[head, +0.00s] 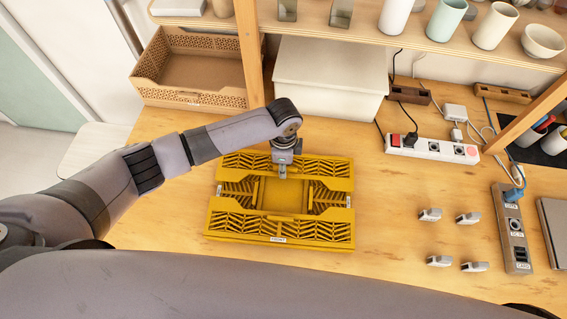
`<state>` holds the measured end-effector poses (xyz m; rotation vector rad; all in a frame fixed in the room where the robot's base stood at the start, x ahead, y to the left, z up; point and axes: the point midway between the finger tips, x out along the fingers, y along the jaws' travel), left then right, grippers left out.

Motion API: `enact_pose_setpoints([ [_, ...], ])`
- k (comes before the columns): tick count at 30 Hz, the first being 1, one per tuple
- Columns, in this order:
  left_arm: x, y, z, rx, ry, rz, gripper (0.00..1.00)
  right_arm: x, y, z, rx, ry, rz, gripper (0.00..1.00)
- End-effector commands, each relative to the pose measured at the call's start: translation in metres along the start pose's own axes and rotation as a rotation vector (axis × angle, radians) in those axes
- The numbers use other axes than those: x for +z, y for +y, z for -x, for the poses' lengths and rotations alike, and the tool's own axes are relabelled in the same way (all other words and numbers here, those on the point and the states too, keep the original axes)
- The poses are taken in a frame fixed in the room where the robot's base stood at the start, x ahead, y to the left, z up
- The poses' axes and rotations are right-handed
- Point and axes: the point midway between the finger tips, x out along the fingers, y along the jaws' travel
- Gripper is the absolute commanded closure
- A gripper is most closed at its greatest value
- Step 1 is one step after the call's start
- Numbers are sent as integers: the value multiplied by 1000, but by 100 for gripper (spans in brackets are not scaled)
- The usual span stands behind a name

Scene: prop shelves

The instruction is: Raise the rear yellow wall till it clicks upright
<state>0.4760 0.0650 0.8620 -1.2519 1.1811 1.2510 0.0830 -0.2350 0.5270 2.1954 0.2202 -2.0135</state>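A yellow folding crate (279,240) lies on the wooden table, its FRONT label facing me. Its rear yellow wall (328,170) is the slatted panel on the far side and looks folded down, not upright. The front slatted wall (240,226) also looks folded down, with bare yellow floor between them. My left gripper (283,173) points down over the middle of the rear wall and hides part of it. Its tips look close together at the wall, but I cannot tell whether they touch it or are shut. My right gripper is not in view.
Behind the crate stand a white box (330,75) and a tan open bin (190,75). A power strip (431,149), several small grey pieces (468,218) and a grey socket bar (512,230) lie to the right. A shelf with cups (446,18) overhangs the back.

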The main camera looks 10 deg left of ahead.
Motion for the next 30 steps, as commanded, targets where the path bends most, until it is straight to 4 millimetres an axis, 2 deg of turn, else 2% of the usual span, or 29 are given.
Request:
enact_pose_setpoints([
  [2,0,0,0,0,0,0,74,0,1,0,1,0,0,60],
  [14,0,0,1,0,0,1,100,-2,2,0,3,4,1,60],
  [30,0,0,1,0,-1,1,100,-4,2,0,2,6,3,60],
])
